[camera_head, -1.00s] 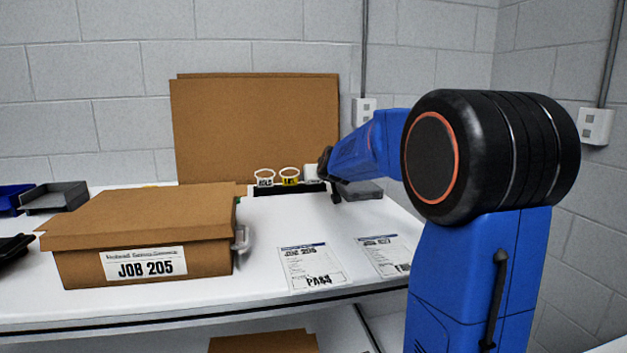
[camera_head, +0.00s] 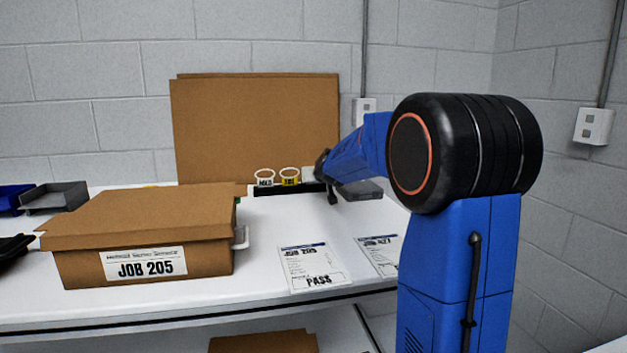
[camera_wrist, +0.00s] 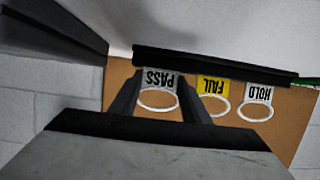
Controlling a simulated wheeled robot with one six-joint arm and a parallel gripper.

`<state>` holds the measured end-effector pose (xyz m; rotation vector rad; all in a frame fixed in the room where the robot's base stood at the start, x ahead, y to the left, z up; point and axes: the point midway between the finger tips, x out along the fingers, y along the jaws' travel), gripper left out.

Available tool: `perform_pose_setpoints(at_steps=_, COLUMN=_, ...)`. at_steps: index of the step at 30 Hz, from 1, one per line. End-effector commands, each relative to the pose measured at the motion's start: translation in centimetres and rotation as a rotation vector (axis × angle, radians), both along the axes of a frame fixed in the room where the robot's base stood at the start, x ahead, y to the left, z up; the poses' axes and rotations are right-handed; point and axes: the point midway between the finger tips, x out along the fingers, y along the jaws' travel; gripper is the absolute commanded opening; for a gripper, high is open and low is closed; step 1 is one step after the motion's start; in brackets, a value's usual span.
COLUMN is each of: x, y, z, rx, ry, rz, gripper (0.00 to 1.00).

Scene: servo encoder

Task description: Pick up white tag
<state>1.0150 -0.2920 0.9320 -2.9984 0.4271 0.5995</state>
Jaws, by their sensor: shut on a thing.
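The white PASS tag (camera_wrist: 159,79) with its white ring shows in the wrist view between the two fingers of my gripper (camera_wrist: 158,88), which is shut on it. The tag is still at the dark rack (camera_wrist: 215,65), and I cannot tell whether it is clear of it. In the head view a pale patch of the tag (camera_head: 309,174) shows beside my gripper (camera_head: 325,172), whose fingers are mostly hidden. The yellow FAIL tag (camera_wrist: 212,86) and the pale HOLD tag (camera_wrist: 258,92) hang alongside, each with a white ring.
A brown JOB 205 box (camera_head: 145,240) stands on the white table at left. Two printed sheets lie near the front edge, one stamped PASS (camera_head: 313,268). A cardboard panel (camera_head: 255,125) stands behind the rack. A grey flat case (camera_head: 361,190) lies right of the gripper.

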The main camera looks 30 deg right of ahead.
Motion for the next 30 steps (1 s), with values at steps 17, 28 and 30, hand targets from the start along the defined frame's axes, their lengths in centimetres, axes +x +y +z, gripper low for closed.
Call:
perform_pose_setpoints(at_steps=17, x=0.0, y=0.1, z=1.1, rx=-0.001, ry=-0.003, rz=0.005, gripper=0.22)
perform_pose_setpoints(at_steps=28, x=0.0, y=0.0, z=5.0, rx=-0.002, ry=-0.006, rz=0.001, gripper=0.22)
perform_pose_setpoints(at_steps=30, x=0.0, y=0.0, z=6.3, rx=-0.001, ry=-0.004, rz=0.001, gripper=0.22)
